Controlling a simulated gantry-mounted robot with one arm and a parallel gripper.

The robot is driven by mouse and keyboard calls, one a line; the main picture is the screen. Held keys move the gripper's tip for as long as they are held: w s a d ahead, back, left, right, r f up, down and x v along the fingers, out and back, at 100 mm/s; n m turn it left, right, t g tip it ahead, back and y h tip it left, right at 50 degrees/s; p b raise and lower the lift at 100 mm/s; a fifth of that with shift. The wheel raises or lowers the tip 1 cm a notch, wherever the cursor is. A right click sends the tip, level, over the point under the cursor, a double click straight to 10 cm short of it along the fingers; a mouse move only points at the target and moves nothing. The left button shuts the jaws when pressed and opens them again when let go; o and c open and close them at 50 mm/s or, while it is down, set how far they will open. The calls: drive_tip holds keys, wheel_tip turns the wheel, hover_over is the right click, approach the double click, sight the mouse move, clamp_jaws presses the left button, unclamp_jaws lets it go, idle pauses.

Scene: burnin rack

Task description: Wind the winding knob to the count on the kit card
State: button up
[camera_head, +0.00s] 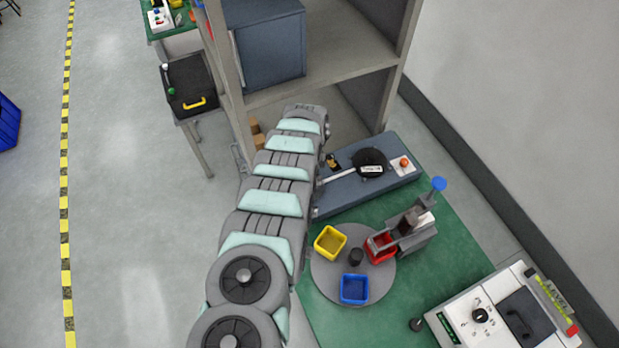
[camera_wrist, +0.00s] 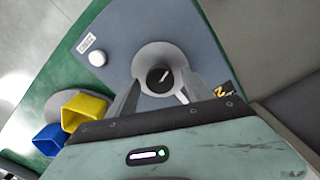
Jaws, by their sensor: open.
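In the wrist view, a black round knob (camera_wrist: 160,78) with a white pointer line sits in a pale grey round collar on a blue-grey panel (camera_wrist: 115,75). My gripper (camera_wrist: 163,82) is open, its two fingers on either side of the knob. I cannot tell whether they touch it.
A turntable (camera_head: 325,281) holds yellow (camera_head: 330,241), blue (camera_head: 354,289) and red (camera_head: 379,246) bins. A grey stand (camera_head: 414,232) with a blue ball-topped lever is beside it. A white instrument (camera_head: 470,320) stands at lower right. Shelf posts rise behind the unit.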

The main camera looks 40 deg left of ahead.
wheel_tip(320, 180, up, 10)
drive_tip(key=b, duration=0.1)
drive_tip(key=shift+r, duration=0.25)
idle(0.4)
idle(0.5)
